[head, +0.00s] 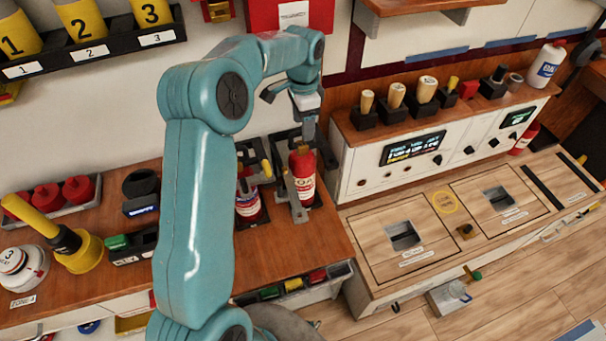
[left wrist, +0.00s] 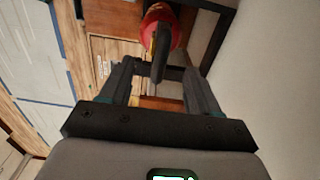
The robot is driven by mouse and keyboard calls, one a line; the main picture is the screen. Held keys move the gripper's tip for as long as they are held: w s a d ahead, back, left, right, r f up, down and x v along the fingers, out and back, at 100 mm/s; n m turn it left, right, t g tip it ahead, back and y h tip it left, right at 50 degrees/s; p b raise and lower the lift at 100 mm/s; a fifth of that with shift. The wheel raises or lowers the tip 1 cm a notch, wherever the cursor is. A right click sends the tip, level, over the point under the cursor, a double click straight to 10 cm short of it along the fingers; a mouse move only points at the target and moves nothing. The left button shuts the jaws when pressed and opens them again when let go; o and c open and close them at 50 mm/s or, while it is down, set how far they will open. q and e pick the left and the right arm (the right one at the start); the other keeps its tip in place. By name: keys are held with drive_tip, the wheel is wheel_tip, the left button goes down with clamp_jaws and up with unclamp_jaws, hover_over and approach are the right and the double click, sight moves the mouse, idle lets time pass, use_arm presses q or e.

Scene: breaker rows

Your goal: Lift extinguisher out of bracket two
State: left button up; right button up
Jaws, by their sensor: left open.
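A red fire extinguisher (head: 303,178) with a pale label stands upright in a black bracket on the wooden counter, right of my left arm. A second red extinguisher (head: 247,205) stands to its left, partly hidden by my arm. I cannot read bracket numbers. My left gripper (head: 307,128) is above the right extinguisher, pointing down. In the left wrist view the open fingers (left wrist: 160,70) are on either side of a dark handle or lever, with the red extinguisher body (left wrist: 172,27) beyond. I cannot tell whether they touch it. My right gripper is out of view.
A white control console (head: 365,165) with stamp-like handles on top stands close to the right. A red box (head: 290,14) is on the wall behind. Red jars (head: 78,190) and a yellow-handled tool (head: 70,240) are on the left counter. Coloured bins hang below the counter's front edge.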

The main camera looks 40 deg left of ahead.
sight(302, 143)
use_arm(q)
wheel_tip(302, 143, down, 6)
drive_tip(key=shift+s+r+p, duration=0.1)
drive_tip(key=shift+r+p, duration=0.05)
drive_tip(key=shift+p, duration=0.25)
drive_tip(key=shift+s+r, duration=0.15)
drive_tip(key=shift+s, duration=0.05)
clamp_jaws()
drive_tip(key=shift+w, duration=0.15)
idle(0.8)
drive_tip(key=shift+w, duration=0.15)
